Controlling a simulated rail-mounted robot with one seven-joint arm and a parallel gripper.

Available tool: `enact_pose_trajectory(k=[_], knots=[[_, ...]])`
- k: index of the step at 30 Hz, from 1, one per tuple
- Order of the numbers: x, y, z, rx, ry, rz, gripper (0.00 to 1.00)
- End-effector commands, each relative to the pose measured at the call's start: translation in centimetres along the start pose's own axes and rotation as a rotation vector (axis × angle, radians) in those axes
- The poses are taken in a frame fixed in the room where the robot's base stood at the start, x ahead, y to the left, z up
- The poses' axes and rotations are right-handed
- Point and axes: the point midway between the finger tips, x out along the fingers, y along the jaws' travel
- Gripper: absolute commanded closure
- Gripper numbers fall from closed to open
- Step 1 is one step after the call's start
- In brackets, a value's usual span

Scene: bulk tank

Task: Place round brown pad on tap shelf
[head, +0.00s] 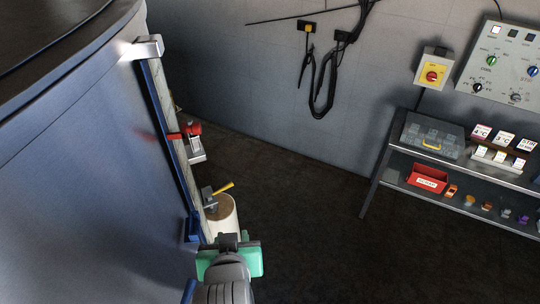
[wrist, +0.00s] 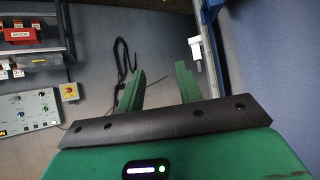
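A round brown surface (head: 219,208) shows on top of a pale upright cylinder (head: 226,224), close to the tank's side in the head view. I cannot tell whether it is a separate pad. A tap with a yellow handle (head: 224,188) is just above it in the picture. A small metal ledge (head: 197,155) with a red fitting (head: 192,130) is farther along the tank; I cannot tell if it is the tap shelf. My gripper (head: 232,247) is in front of the cylinder and partly hides it. In the wrist view my gripper (wrist: 160,70) has its green fingers apart with nothing between them.
The large metal tank (head: 80,150) fills the left. A blue upright strip (head: 168,135) runs down its side. A bench (head: 386,165) with a grey case (head: 432,136) and a red bin (head: 428,178) stands at the right. The dark floor between is clear.

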Motion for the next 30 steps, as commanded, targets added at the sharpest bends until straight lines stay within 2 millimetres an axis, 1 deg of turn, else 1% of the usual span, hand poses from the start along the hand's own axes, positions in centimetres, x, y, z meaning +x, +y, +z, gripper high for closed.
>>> enact_pose_trajectory(k=[1,2,3,5,6,8,9,12,14,16,18,26,29,30], knots=[[-2.9,1.0,-5.5,0.003,0.174,0.01,0.65],[-4.9,1.7,-8.5,0.004,0.279,0.018,0.65],[-8.0,2.6,-12.2,0.003,0.417,0.03,0.65],[-13.0,3.8,-16.9,0.002,0.612,0.051,0.65],[-16.4,4.5,-19.3,0.001,0.731,0.067,0.65],[-21.2,5.3,-22.0,-0.003,0.891,0.09,0.65],[-24.1,5.8,-23.3,-0.005,0.98,0.105,0.65],[-29.5,6.5,-25.0,-0.009,1.142,0.134,0.65],[-31.3,6.8,-25.4,-0.011,1.195,0.145,0.65],[-32.4,6.9,-25.5,-0.013,1.225,0.152,0.65],[-32.6,6.9,-25.6,-0.013,1.232,0.153,0.65],[-32.5,6.9,-25.7,-0.013,1.227,0.152,0.65],[-34.0,6.9,-27.8,-0.011,1.226,0.15,0.65],[-34.8,6.8,-28.9,-0.01,1.226,0.149,0.65]])
